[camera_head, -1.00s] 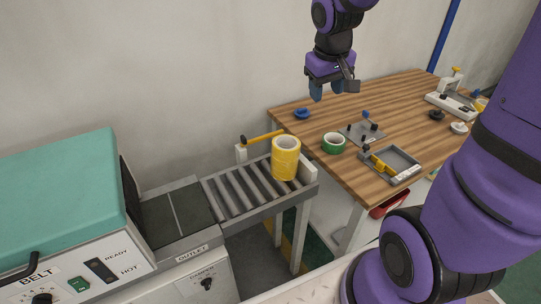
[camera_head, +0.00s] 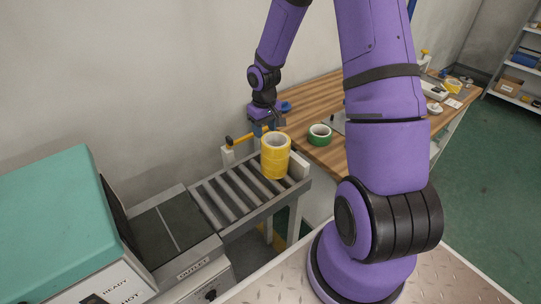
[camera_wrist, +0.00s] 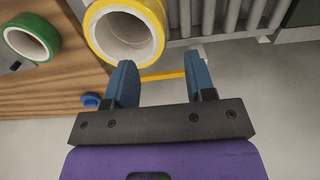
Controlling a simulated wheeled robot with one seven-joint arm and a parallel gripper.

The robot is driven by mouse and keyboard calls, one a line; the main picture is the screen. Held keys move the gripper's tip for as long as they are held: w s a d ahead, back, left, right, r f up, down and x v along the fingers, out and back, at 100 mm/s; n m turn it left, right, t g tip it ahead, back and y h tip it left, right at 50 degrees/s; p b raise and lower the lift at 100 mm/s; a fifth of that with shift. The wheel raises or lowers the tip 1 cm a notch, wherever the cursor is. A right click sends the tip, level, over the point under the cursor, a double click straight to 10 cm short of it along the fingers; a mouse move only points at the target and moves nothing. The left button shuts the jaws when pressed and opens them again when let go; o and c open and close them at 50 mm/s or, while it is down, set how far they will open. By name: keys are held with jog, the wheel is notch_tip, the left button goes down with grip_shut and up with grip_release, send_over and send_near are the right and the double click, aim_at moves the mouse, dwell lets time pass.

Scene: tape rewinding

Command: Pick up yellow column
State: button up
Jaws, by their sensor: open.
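The yellow column (camera_head: 275,156) looks like stacked yellow tape rolls and stands upright at the right end of the roller conveyor. In the wrist view its open round top (camera_wrist: 125,32) shows at the upper left. My gripper (camera_wrist: 160,68) is open and empty, with its two blue fingers pointing toward the column. The left fingertip lies close to the column's rim in that view; I cannot tell the gap. In the head view my gripper (camera_head: 264,128) is just behind the column, partly hidden by it.
A roller conveyor (camera_head: 230,205) with a yellow bar (camera_head: 240,139) at its end holds the column. A green tape roll (camera_head: 319,135) and a blue piece (camera_wrist: 90,100) lie on the wooden table (camera_head: 312,90). A teal-topped machine (camera_head: 50,205) stands left.

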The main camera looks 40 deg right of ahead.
aim_at(265, 145)
notch_tip(265, 145, down, 10)
jog(key=shift+s+r, duration=0.1)
dwell(0.5)
jog(key=shift+c, duration=0.5)
